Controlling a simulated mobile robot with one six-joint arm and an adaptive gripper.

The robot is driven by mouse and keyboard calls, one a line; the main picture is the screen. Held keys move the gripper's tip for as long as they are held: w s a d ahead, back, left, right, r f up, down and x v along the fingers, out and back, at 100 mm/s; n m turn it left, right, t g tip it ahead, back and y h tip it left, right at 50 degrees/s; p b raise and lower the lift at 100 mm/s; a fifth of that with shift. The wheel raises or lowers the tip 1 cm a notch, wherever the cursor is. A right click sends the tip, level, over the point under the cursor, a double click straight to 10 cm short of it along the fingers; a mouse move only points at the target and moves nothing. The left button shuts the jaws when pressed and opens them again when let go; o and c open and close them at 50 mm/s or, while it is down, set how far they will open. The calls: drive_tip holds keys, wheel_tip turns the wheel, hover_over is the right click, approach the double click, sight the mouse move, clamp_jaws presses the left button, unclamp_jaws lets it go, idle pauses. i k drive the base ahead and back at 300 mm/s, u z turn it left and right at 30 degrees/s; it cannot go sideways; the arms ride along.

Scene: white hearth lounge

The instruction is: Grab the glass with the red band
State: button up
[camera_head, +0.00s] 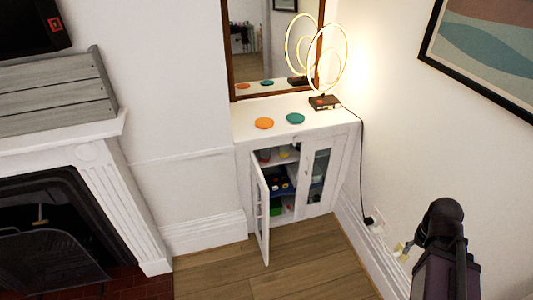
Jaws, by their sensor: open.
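I cannot pick out a glass with a red band in the head view. A white cabinet (243,160) stands in the corner with its left door (262,215) swung open. Inside are shelves with small items, some dark, blue and green, too small to tell apart. A small reddish item (265,155) sits on the upper shelf, but I cannot tell what it is. The right glazed door looks shut. Part of my dark arm shows at the lower right, well apart from the cabinet. My gripper is not visible.
On the cabinet top lie an orange disc (264,123) and a teal disc (295,118), beside a lit ring lamp (325,102). Its cord runs down the right wall. A white fireplace (115,185) stands at left. The wooden floor (300,265) before the cabinet looks clear.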

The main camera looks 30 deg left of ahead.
sight(264, 154)
drive_tip(key=u, duration=0.3)
drive_tip(key=i, duration=1.05)
drive_tip(key=u, duration=0.65)
